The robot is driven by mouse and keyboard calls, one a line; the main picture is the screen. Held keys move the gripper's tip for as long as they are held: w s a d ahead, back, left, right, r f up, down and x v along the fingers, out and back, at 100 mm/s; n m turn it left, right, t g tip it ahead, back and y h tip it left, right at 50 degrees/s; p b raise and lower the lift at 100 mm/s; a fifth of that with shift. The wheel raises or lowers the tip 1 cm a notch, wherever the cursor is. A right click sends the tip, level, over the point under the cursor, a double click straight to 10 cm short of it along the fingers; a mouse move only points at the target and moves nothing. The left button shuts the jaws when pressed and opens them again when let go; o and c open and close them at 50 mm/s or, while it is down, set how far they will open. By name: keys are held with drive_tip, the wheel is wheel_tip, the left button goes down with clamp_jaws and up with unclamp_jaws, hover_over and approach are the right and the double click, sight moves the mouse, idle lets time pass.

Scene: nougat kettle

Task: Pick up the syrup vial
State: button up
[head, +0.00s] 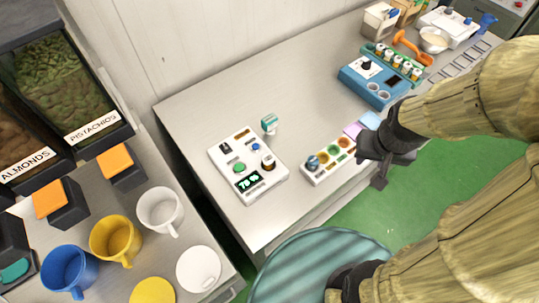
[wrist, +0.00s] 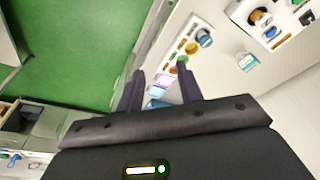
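I cannot tell for sure which thing is the syrup vial. A small brown vial with a pale top (head: 268,161) stands upright in the white device (head: 231,168) with the green display; it also shows in the wrist view (wrist: 260,17). Several small vials with white labels (head: 397,62) stand in a green rack at the back right. My gripper (head: 373,166) is over the bench's front edge, right of the white strip with coloured round spots, apart from both candidates. In the wrist view my gripper (wrist: 160,68) has its fingers spread, with nothing held between them.
The white strip (head: 328,160) carries a blue knob. A teal-topped item (head: 269,122) stands behind the white device. A blue machine (head: 374,80) sits before the rack. Cups (head: 115,240) and nut bins (head: 60,85) are at left. The bench's middle (head: 290,85) is clear.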

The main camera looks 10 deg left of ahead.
drive_tip(key=shift+o, duration=0.8)
drive_tip(key=shift+s, duration=0.3)
drive_tip(key=o, duration=0.3)
drive_tip(key=shift+a, duration=0.15)
drive_tip(key=n+g+b, duration=0.2)
drive_tip(key=g+b, duration=0.1)
drive_tip(key=b, duration=0.2)
hover_over(270, 156)
wheel_tip(270, 156, down, 2)
wheel_tip(270, 156, down, 12)
drive_tip(key=p, duration=0.2)
drive_tip(key=shift+f+p, duration=0.15)
drive_tip(key=shift+p, duration=0.25)
drive_tip(key=shift+s, duration=0.1)
